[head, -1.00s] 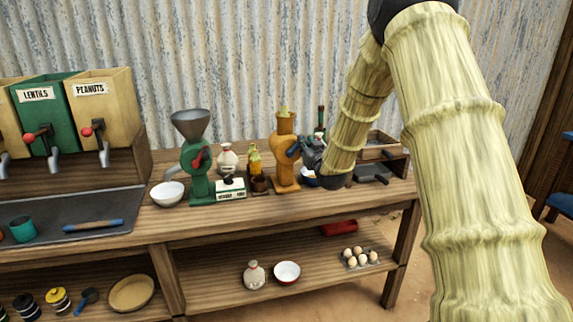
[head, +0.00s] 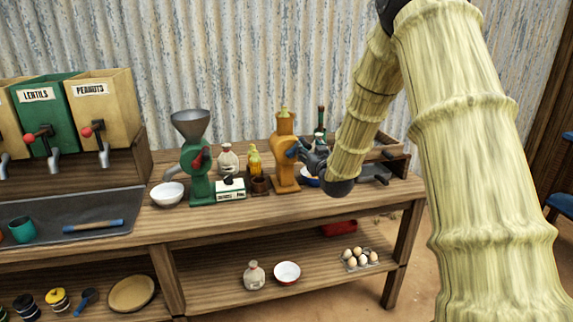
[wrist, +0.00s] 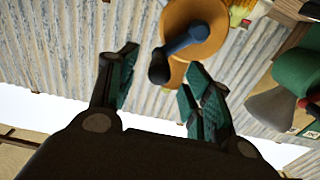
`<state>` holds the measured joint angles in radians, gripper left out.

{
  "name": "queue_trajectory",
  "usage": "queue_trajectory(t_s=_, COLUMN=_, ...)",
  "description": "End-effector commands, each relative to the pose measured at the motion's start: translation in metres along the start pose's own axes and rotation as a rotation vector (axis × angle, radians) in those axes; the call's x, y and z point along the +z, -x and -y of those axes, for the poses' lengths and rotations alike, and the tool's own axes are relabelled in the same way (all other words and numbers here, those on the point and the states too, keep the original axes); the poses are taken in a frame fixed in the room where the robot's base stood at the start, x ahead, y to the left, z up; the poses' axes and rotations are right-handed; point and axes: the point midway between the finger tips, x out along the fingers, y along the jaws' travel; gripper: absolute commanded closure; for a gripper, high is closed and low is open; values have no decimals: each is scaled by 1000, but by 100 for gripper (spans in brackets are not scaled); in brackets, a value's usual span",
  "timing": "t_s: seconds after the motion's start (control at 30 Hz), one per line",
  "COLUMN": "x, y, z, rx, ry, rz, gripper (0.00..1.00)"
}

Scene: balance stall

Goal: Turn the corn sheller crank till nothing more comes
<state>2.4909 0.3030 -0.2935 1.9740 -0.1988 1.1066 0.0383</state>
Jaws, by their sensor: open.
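The orange corn sheller (head: 285,160) stands upright on the table with a yellow cob showing at its top (head: 284,112). Its blue crank (head: 293,152) is on the right side, facing my gripper. In the wrist view the crank (wrist: 187,40) runs across the sheller's round orange body (wrist: 195,22) and ends in a dark knob (wrist: 158,70). My gripper (head: 312,160) is just right of the crank. In the wrist view my gripper (wrist: 163,68) is open, with the knob between its spread fingertips in the picture; contact cannot be told. A bowl (head: 308,182) beside the sheller is partly hidden by my arm.
A dark bottle (head: 320,122) stands behind my gripper. A wooden tray (head: 392,150) lies to the right. The table front is clear.

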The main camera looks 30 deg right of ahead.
Motion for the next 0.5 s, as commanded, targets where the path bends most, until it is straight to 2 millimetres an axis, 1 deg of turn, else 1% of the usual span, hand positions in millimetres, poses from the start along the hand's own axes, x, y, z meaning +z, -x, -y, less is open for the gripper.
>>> queue_trajectory(t_s=0.5, x=0, y=39, z=0, rx=0, ry=1, rz=2, gripper=50)
